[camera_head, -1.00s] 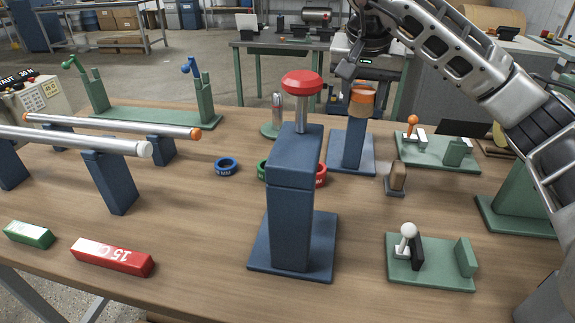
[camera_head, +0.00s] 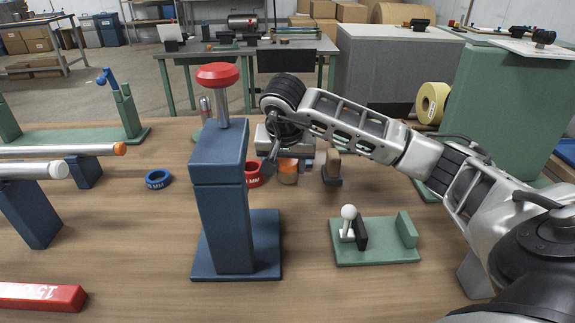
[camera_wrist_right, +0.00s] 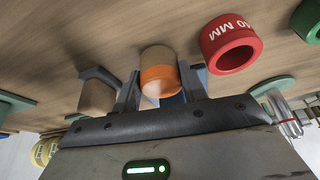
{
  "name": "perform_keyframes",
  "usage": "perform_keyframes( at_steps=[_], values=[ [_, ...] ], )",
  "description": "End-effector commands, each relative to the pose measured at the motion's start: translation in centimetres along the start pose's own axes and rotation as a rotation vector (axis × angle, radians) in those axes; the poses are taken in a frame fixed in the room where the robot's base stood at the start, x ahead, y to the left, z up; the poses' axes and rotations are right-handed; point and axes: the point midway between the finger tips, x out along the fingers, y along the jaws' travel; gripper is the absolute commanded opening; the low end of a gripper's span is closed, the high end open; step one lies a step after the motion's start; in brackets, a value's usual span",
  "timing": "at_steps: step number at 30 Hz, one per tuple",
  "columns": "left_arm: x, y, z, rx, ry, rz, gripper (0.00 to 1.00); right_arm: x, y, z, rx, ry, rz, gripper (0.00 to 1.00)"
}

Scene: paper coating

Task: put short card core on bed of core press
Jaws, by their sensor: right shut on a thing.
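The short card core (camera_head: 288,172), tan with an orange band, hangs under my right gripper (camera_head: 288,158), just right of the red ring. In the right wrist view the core (camera_wrist_right: 158,72) is between the two fingers of the gripper (camera_wrist_right: 160,93), which is shut on it. The blue press (camera_head: 220,190) with a red knob on top stands upright on a blue base plate (camera_head: 265,240), left of and nearer than the gripper. Its tall body hides part of what lies behind it. My left gripper is out of view.
A red ring (camera_head: 253,173) and a blue ring (camera_head: 158,178) lie on the table. A brown block (camera_head: 331,168) stands right of the core. A green fixture (camera_head: 378,240) with a white ball knob is front right. Silver rods (camera_head: 30,170) lie on stands at left.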

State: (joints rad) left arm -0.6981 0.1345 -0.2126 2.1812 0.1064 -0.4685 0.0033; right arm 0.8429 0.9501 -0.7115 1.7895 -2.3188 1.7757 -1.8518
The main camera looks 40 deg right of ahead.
Motion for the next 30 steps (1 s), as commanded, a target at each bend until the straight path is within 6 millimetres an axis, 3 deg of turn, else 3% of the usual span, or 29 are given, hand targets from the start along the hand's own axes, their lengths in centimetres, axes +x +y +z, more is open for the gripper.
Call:
perform_keyframes(
  at_steps=[12, 13, 15, 24, 30],
  values=[
    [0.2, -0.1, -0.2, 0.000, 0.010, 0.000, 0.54, 0.7, 0.0, 0.3, 0.001, 0.001, -0.001, 0.21],
    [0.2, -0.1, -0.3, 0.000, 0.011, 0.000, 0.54, 0.7, 0.0, 0.3, 0.001, 0.001, -0.001, 0.45],
    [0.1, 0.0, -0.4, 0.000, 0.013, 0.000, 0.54, 0.6, 0.0, 0.2, 0.001, 0.001, -0.001, 0.64],
    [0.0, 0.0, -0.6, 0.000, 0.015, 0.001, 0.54, 0.4, 0.0, 0.1, 0.001, 0.001, -0.001, 0.64],
    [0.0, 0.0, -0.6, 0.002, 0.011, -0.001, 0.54, -2.0, -0.1, 0.0, -0.001, 0.005, -0.004, 0.64]
  ],
)
